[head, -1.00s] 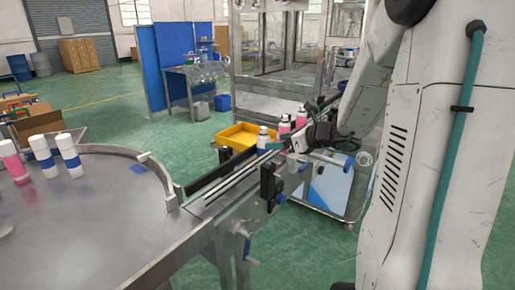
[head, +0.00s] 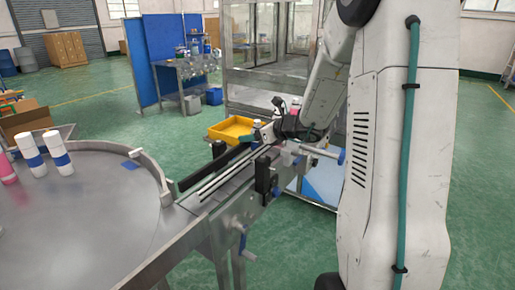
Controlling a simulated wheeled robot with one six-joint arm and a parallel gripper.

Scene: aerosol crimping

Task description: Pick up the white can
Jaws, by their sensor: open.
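My gripper (head: 264,133) is at the far end of the conveyor, small and partly blurred in the head view. Its jaws are open. A small white top (head: 256,122) shows right beside the gripper; it looks like a white can, mostly hidden behind the jaws. I cannot tell whether the jaws are around it or touching it. Two other white cans with blue bands, a left one (head: 28,150) and a right one (head: 57,151), stand upright on the round metal table at the left, far from my gripper.
A pink can (head: 6,169) stands at the left edge of the round table (head: 100,215). The conveyor (head: 205,190) has side rails and clamp handles close to my arm. A yellow tray (head: 231,128) lies behind the gripper. A metal-framed enclosure stands beyond.

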